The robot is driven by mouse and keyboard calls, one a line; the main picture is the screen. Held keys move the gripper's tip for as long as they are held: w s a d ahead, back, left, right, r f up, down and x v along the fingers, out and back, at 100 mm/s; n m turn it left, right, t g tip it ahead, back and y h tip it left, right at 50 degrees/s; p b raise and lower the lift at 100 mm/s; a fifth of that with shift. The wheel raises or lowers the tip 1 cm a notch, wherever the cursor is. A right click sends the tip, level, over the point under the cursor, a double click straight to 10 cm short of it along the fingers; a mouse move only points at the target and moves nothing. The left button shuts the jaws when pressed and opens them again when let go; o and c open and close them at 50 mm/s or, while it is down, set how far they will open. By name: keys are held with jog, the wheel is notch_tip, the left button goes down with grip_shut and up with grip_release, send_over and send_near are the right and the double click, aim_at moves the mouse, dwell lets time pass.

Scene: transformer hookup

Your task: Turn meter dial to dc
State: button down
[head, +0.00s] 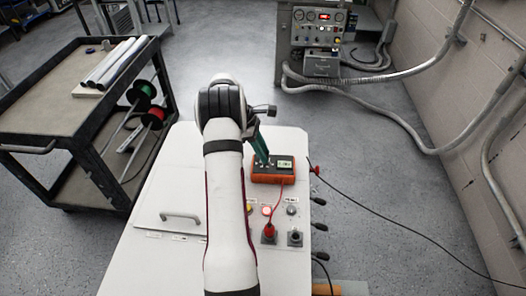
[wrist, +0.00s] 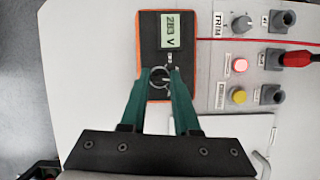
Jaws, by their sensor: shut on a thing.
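The orange and black meter (head: 272,169) lies on the white panel, right of my arm in the head view. In the wrist view the meter (wrist: 166,50) has a lit green display reading about 283 V. Its round dial (wrist: 157,70) sits below the display, between my fingertips. My gripper (wrist: 167,73) has green fingers, which are shut on the dial. In the head view my gripper (head: 262,160) reaches down to the meter, and the dial is hard to make out there. The dial's marked settings are too small to read.
A red plug (head: 269,231) with a red lead sits in a socket below the meter. Beside it are a lit button (head: 267,210), a grey knob (head: 291,210) and a grey socket (head: 295,238). A black cable runs off to the right. A cart (head: 75,95) stands at the left.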

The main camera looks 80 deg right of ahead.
jog(key=shift+d+m+y, duration=0.1)
jog(key=shift+m+y, duration=0.3)
jog(key=shift+m, duration=0.7)
jog(key=c, duration=0.6)
grip_release()
jog(key=shift+c, duration=0.2)
jog(key=v, duration=1.5)
jog(key=shift+r+m, duration=0.3)
jog(key=shift+r, duration=0.1)
